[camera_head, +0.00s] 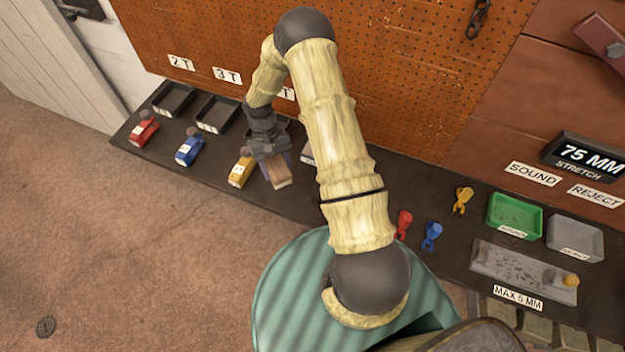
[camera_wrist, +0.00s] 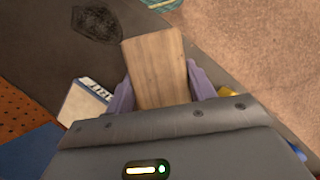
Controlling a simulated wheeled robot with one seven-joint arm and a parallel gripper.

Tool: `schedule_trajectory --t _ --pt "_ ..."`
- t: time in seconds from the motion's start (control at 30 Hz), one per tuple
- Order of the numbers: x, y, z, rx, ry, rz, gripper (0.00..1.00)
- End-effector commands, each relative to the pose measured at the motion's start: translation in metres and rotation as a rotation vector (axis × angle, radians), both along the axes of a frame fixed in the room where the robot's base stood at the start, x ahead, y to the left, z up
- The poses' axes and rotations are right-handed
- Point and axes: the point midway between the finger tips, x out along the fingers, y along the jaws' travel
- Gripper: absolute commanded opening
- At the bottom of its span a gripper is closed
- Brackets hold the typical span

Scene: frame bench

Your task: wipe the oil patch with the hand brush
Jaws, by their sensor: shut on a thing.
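My gripper (camera_head: 268,150) is shut on the hand brush (camera_head: 279,172), gripping its pale wooden block over the dark bench. In the wrist view the brush (camera_wrist: 158,68) sits between the two purple-grey fingers of my gripper (camera_wrist: 160,92). Its bristles are hidden, and I cannot tell whether it touches the bench. The oil patch (camera_wrist: 97,24) is a dark blotch on the bench, beyond and left of the brush tip in the wrist view, apart from it. In the head view my arm hides the patch.
Trays (camera_head: 217,113) stand behind. Small clips and a green tray (camera_head: 514,216) are at right.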

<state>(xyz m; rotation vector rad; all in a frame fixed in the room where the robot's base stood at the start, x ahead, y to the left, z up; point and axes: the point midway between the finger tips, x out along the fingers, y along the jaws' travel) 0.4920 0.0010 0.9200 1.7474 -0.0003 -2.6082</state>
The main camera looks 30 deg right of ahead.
Motion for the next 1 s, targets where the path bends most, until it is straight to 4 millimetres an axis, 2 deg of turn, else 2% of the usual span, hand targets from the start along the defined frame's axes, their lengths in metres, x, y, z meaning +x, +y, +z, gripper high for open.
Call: schedule_trajectory --t 0.13,0.23,0.5,0.63,0.77,1.0 --pt "-0.008 -0.005 -0.001 -0.001 0.002 -0.069 0.36" --pt "-0.021 -0.013 -0.003 -0.003 0.004 -0.198 0.36" --pt "-0.062 -0.051 -0.013 -0.003 0.005 -0.741 0.36" --pt "-0.076 -0.069 -0.016 -0.002 0.004 -0.942 0.36" --pt "-0.081 -0.075 -0.018 0.000 0.002 -1.017 0.36" --pt "-0.081 -0.075 -0.018 0.001 0.002 -1.021 0.36"
